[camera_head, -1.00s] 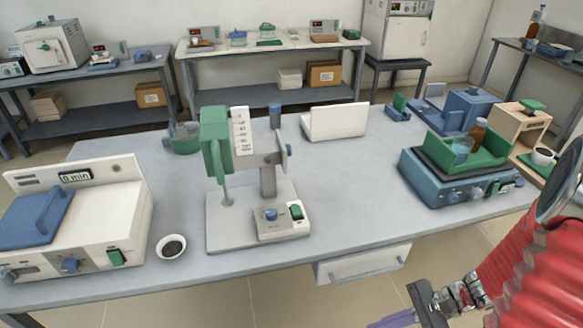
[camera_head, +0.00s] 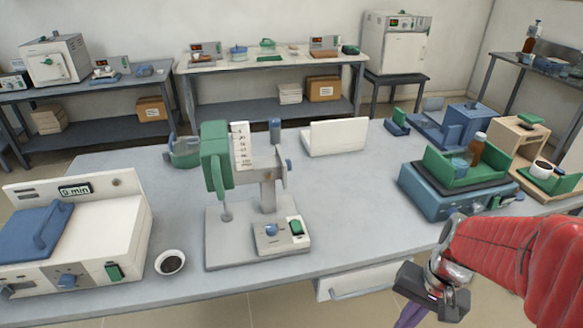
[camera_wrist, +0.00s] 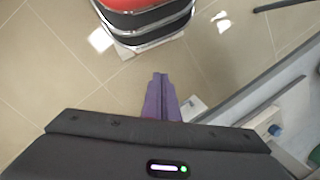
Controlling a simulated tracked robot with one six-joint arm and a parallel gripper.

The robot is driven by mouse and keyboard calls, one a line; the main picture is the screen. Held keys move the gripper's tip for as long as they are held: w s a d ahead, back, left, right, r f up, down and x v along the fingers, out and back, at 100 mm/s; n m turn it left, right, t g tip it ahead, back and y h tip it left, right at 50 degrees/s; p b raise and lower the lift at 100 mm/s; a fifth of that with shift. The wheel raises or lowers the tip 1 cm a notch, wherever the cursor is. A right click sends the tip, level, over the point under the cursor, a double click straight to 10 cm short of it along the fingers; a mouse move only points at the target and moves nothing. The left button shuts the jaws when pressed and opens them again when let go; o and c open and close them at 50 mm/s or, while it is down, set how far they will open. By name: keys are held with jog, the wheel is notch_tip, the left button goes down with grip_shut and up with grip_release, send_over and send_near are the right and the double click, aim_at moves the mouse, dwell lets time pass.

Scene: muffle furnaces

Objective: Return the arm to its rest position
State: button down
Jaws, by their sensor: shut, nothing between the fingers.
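My gripper (camera_head: 408,312) is at the lower right of the head view, in front of the bench's front edge and below its top. Its purple fingers point down and run out of the bottom of that picture. In the wrist view the purple fingers (camera_wrist: 161,98) are together with nothing between them, above the tiled floor. My red-sleeved arm comes in from the right edge of the head view and hides part of the bench's front right.
The bench (camera_head: 350,190) carries a white-and-blue device (camera_head: 95,235) at left, a green-headed stand (camera_head: 215,160), a small dark-filled bowl (camera_head: 170,262) and a blue shaker with a green tray (camera_head: 440,190). A drawer (camera_head: 365,280) is under its front edge.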

jog(key=a+r+n+t+h, duration=0.1)
jog(key=a+r+n+t, duration=0.2)
jog(key=r, duration=0.5)
jog(key=a+r+n+t+h, duration=0.1)
jog(key=a+r+n+t, duration=0.1)
jog(key=r, duration=0.5)
jog(key=a+t, duration=0.1)
jog(key=a, duration=0.1)
jog(key=shift+a+r+n, duration=0.35)
jog(key=shift+n, duration=0.05)
dwell(0.3)
